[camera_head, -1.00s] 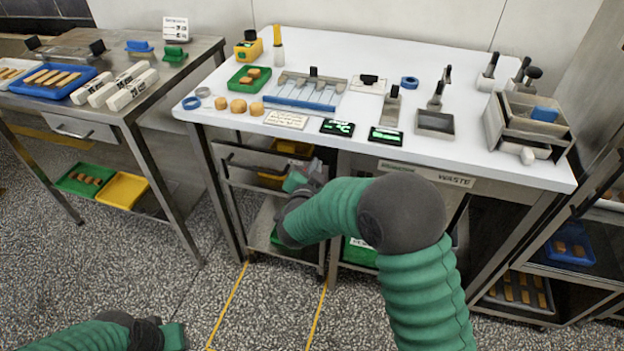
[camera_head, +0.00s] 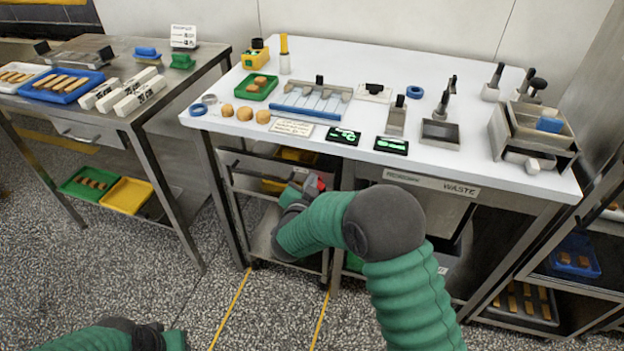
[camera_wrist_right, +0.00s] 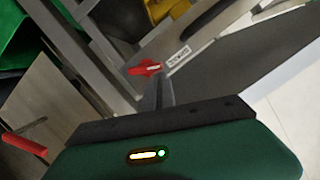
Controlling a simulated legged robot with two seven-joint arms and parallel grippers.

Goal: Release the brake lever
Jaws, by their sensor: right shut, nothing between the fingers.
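A red lever-like piece (camera_wrist_right: 145,68) with a pale stripe shows in the right wrist view, just beyond my right gripper's fingertips (camera_wrist_right: 158,80). A second red bar (camera_wrist_right: 22,143) with a dark stem lies at the left edge of that view. I cannot tell which is the brake lever. In the head view, a bit of red (camera_head: 314,183) shows beside my right gripper (camera_head: 306,184), at the steel cart (camera_head: 262,232) under the white table. The right gripper is shut and empty; contact with the red piece is unclear. My left gripper (camera_head: 175,340) is low at the bottom left, jaws unclear.
The white table (camera_head: 390,70) stands above the cart and carries tools, trays and round buns. A steel side table (camera_head: 190,75) is on the left. A yellow bin (camera_head: 298,155) sits in the cart. Yellow floor lines (camera_head: 232,305) run before it; the speckled floor there is clear.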

